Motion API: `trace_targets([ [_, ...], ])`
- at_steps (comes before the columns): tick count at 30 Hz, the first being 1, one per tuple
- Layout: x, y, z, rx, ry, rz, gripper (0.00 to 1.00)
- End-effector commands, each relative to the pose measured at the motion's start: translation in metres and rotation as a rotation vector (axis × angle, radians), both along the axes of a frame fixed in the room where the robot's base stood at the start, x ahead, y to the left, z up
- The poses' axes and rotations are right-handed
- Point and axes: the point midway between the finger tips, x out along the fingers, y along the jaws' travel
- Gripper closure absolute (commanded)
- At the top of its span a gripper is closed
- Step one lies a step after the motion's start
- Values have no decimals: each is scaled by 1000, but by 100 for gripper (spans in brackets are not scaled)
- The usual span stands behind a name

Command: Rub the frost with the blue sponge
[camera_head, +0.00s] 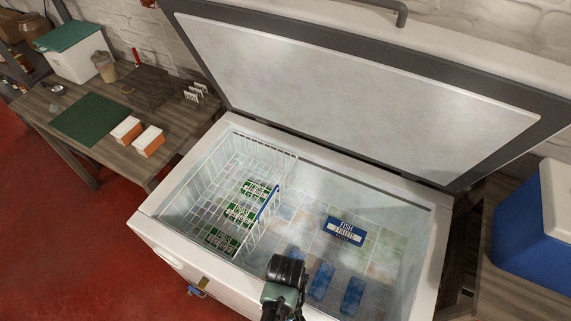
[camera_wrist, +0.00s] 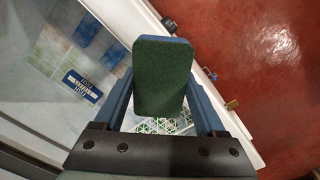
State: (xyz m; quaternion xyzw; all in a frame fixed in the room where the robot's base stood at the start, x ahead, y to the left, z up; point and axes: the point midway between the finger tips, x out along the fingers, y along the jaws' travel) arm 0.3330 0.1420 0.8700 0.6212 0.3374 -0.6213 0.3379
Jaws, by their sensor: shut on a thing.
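The blue sponge (camera_wrist: 161,76) is upright between my gripper's fingers in the wrist view, its dark green scouring face toward the camera and a blue edge at the top. My gripper (camera_wrist: 160,95) is shut on it. In the head view my dark wrist shows at the freezer's front edge; the sponge cannot be made out there. The open chest freezer (camera_head: 160,225) has whitish, cloudy frost (camera_head: 318,190) on its inner back wall and pale patches on its floor. The frost's exact edges are unclear.
A white wire basket (camera_head: 265,155) with several green-labelled packs hangs at the freezer's left. A fish fillets box (camera_head: 346,231) and blue packs (camera_head: 321,282) lie on its floor. The raised lid (camera_head: 360,80) stands behind. A wooden table (camera_head: 60,125) is left, a blue cooler (camera_head: 530,235) right.

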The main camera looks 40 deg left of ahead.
Motion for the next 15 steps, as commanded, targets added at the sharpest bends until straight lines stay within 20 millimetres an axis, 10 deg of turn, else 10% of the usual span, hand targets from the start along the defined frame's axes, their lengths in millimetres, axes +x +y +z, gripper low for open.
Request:
trace_targets([
  [15, 3, 3, 24, -1, 1, -3, 79],
])
